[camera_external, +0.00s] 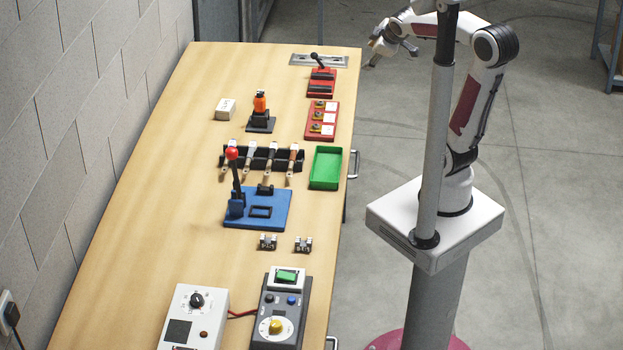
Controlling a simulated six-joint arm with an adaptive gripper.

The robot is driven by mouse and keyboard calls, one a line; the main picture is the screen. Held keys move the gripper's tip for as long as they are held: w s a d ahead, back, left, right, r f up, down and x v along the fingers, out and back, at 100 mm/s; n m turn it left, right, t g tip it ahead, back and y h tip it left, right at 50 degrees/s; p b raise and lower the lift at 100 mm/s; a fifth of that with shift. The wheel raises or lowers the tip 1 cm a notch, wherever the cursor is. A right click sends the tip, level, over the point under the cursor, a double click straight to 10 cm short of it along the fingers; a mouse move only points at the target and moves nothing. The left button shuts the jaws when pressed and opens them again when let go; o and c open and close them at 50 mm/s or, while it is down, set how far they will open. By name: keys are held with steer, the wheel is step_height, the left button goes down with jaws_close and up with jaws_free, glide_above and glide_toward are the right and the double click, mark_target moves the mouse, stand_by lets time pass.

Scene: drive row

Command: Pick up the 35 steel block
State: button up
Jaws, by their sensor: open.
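Two small steel-grey blocks stand side by side on the wooden bench, in front of the blue lever base: a left block (268,241) and a right block (303,244). They are apart from each other. No number is readable on either, so I cannot tell which is the 35 steel block. My gripper (391,55) is open and empty, raised at the top, right of the bench's far end. It is far from both blocks and touches nothing.
A blue base with a red-knobbed lever (236,180) rises behind the blocks. A control box with a yellow dial (277,324) and a white box (194,315) lie in front. A green tray (325,168) and tool rack (262,160) are behind. The bench's left side is clear.

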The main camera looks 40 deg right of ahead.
steer(key=w+f+n+t+y, duration=0.1)
steer(key=w+f+n+t, duration=0.1)
steer(key=w+n, duration=0.95)
steer(key=w+f+n+t+y, duration=0.1)
steer(key=w+f+n+t, duration=0.35)
steer(key=w, duration=1.15)
steer(key=w+a+f+n+g+y, duration=0.1)
steer(key=w+a+f+n+y, duration=0.1)
steer(key=f+n, duration=0.4)
steer(key=w+a+f+n+g+y, duration=0.2)
steer(key=w+a+f+n+y, duration=0.1)
steer(key=f+n, duration=0.3)
steer(key=w+a+f+n+g+y, duration=0.1)
steer(key=w+a+f+n+y, duration=0.1)
steer(key=f+n, duration=0.4)
steer(key=shift+w+a+f+n+y, duration=0.1)
steer(key=shift+w+a+n+y, duration=0.05)
steer(key=shift+a+n+y, duration=0.2)
steer(key=shift+w+a+f+n+y, duration=0.15)
steer(key=shift+a+y, duration=0.1)
steer(key=shift+a, duration=0.2)
steer(key=shift+s+a+f+n+g, duration=0.2)
steer(key=shift+a+f+n+g, duration=0.1)
steer(key=shift+f+n+g, duration=0.15)
steer(key=shift+y, duration=0.3)
steer(key=shift+x, duration=1.3)
